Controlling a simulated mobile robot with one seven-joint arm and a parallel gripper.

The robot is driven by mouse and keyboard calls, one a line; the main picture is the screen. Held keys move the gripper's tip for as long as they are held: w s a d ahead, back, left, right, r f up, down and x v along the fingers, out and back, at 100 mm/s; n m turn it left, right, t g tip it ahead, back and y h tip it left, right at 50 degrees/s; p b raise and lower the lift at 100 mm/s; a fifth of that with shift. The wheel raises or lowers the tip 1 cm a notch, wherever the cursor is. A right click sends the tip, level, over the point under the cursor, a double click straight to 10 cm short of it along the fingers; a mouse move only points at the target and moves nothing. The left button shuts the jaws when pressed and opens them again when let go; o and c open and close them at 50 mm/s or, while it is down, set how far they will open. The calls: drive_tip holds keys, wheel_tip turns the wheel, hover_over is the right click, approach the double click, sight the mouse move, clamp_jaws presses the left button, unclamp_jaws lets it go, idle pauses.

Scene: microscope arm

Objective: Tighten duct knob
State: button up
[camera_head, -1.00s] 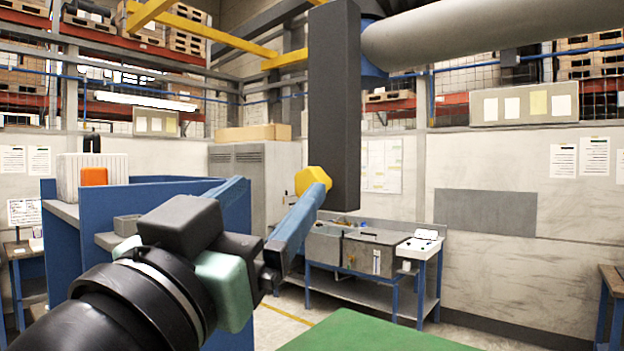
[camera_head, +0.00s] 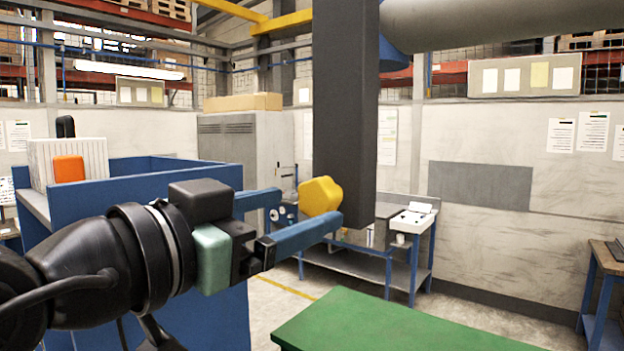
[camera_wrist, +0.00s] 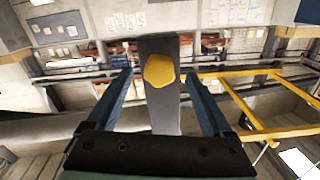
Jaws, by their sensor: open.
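The yellow faceted knob (camera_head: 320,196) sits on the left side of the dark grey vertical duct (camera_head: 345,100), near its lower end. My gripper (camera_head: 310,205) comes from the left with its two blue fingers spread and nothing held. The near finger passes just below the knob and its tip overlaps the duct's lower end in the picture. In the wrist view the knob (camera_wrist: 160,70) lies between the two fingertips, with a gap on both sides. I cannot tell whether it is deep enough to be between the finger pads.
A green tabletop (camera_head: 400,325) lies below right. A blue partition (camera_head: 185,185) stands behind my arm. A metal bench (camera_head: 375,260) is behind the duct. A large grey pipe (camera_head: 500,22) runs overhead. The space just left of the knob is taken by my fingers.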

sight(311, 204)
drive_tip(key=p+x, duration=0.1)
drive_tip(key=x, duration=0.2)
drive_tip(key=shift+w+d+r, duration=0.1)
drive_tip(key=shift+r, duration=0.05)
drive_tip(key=shift+w+d, duration=0.15)
drive_tip(key=shift+w, duration=0.15)
